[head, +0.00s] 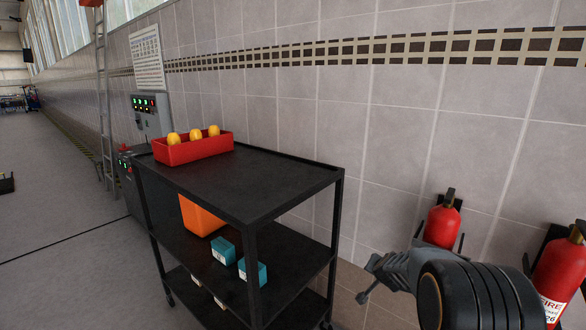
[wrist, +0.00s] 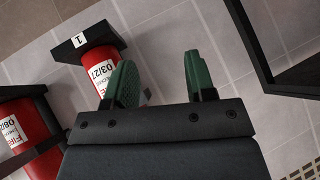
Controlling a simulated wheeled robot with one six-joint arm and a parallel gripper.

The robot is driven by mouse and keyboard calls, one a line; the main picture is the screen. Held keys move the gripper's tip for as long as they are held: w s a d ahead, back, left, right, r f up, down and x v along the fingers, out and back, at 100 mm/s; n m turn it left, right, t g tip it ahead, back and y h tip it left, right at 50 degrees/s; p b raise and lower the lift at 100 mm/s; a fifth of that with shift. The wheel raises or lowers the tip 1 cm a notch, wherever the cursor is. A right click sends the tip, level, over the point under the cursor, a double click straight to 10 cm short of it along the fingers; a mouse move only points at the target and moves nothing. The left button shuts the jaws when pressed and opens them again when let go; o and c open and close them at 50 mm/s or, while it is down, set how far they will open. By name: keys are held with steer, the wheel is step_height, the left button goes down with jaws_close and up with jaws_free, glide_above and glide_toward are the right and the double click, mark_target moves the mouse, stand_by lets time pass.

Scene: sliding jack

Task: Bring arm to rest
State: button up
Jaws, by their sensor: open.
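My gripper (head: 367,281) is at the lower right of the head view, to the right of the black cart and in front of the tiled wall. In the wrist view my gripper (wrist: 160,85) shows two green finger pads standing apart, with nothing between them but wall and part of a fire extinguisher's surroundings behind. It is open and empty. My arm's dark wrist link covers part of the lower right of the head view.
A black cart (head: 270,178) carries a red bin (head: 195,149) with yellow items. Below are an orange box (head: 200,214) and teal boxes (head: 223,251). Fire extinguishers (head: 442,226) (wrist: 100,67) hang on the wall close to my arm. Open floor lies left.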

steer(key=s+a+r+n+g+y+p, duration=0.1)
steer(key=s+a+r+n+g, duration=0.15)
steer(key=s, duration=0.55)
steer(key=s+a+r+n+g+y+p, duration=0.1)
steer(key=s+a+r+g+p, duration=0.2)
steer(key=s, duration=0.4)
steer(key=s+a+r+n+g+y, duration=0.15)
steer(key=s+a, duration=0.25)
steer(key=s, duration=0.4)
steer(key=s+r+n+t+h+p, duration=0.1)
steer(key=s+r+n+p, duration=0.1)
steer(key=s+r, duration=0.4)
step_height(320, 180, up, 3)
steer(key=shift+s+a+f+n+p, duration=0.1)
steer(key=shift+s+a+n+p, duration=0.3)
steer(key=shift+p, duration=0.25)
steer(key=shift+h, duration=0.25)
